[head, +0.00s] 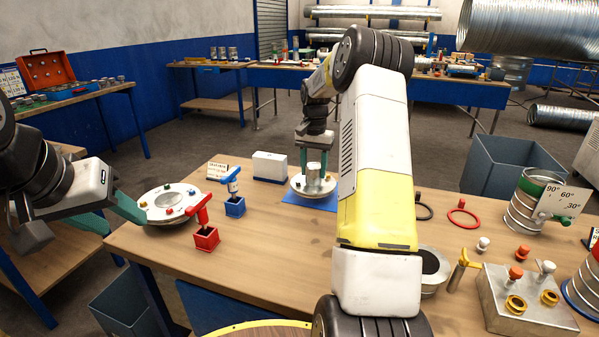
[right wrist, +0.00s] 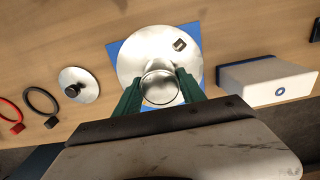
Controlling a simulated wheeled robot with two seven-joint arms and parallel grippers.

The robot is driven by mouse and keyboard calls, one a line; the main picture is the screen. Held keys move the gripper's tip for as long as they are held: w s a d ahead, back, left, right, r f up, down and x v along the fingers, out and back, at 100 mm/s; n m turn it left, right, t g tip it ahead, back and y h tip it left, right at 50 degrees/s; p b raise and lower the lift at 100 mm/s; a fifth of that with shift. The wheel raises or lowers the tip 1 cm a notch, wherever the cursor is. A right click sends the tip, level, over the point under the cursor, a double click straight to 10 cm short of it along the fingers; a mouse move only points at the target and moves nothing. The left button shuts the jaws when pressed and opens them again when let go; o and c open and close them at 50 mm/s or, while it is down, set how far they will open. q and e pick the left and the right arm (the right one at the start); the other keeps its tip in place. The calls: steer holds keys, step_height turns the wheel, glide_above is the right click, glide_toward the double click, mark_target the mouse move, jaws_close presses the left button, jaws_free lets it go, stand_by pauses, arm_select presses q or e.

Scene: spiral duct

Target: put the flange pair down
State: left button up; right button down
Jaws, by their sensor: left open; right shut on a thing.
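The flange pair (head: 313,186), a silver disc with a short round neck, is at the blue mat (head: 318,205) at the table's far edge. My right gripper (head: 314,160) is shut on the neck from above. In the right wrist view the green fingers clasp both sides of the neck, and the disc (right wrist: 130,66) covers most of the blue mat (right wrist: 195,40). I cannot tell whether the disc rests on the mat or hangs just above it. My left gripper (head: 112,213) is open at the table's left edge, beside a round flange with coloured bolts (head: 167,203).
A white box (head: 270,166) stands left of the mat. Red (head: 206,236) and blue (head: 234,205) stands are nearer the left flange. Rings, including a red one (head: 463,218), and a metal block (head: 525,305) lie to the right. My right arm hides the middle of the table.

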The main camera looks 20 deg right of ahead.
mark_target(317, 175)
steer(key=shift+w+d+f, duration=0.1)
steer(key=shift+w+d, duration=0.85)
steer(key=shift+d, duration=0.1)
steer(key=shift+f, duration=1.75)
steer(key=shift+f, duration=0.1)
steer(key=c, duration=0.7)
jaws_free()
